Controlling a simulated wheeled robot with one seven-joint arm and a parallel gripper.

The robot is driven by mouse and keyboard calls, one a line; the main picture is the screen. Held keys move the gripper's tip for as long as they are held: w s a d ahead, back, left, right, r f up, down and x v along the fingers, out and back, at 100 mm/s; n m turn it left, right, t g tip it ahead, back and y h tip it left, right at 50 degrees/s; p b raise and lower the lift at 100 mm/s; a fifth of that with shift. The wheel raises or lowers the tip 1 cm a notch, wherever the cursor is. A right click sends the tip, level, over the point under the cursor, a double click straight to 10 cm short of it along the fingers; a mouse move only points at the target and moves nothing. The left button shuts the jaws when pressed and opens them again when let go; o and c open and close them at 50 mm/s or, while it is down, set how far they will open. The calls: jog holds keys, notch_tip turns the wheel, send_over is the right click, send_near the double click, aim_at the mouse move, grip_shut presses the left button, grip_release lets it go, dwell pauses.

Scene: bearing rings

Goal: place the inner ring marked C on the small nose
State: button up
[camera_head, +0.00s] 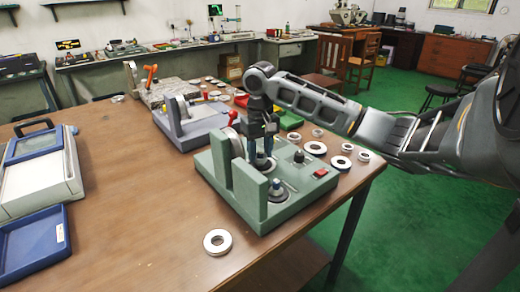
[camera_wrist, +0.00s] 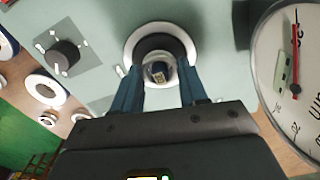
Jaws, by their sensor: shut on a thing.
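My gripper (camera_head: 262,160) points down over the green fixture (camera_head: 235,198), with its fingertips low at the rear seat. In the wrist view the blue fingers (camera_wrist: 160,88) stand on both sides of a small shiny round piece (camera_wrist: 160,70) with a yellowish mark. My gripper is shut on this piece, apparently the inner ring; I cannot read a C on it. Below it is a pale round seat (camera_wrist: 133,43) with a dark centre. Whether the piece touches a nose is hidden. A second, blue-topped nose (camera_head: 276,186) stands uncovered in front.
The fixture carries a black knob (camera_head: 299,156), a red switch (camera_head: 320,172) and a dial gauge (camera_wrist: 275,85) close to the fingers. Several loose rings, including a dark-centred ring (camera_head: 341,163), lie right of it. One ring (camera_head: 217,242) lies in front. A blue tray (camera_head: 33,245) stands left.

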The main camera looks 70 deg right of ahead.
jog(key=shift+f, duration=0.6)
jog(key=o, duration=1.1)
jog(key=shift+o, duration=0.2)
jog(key=shift+r, duration=0.1)
jog(key=shift+r, duration=3.85)
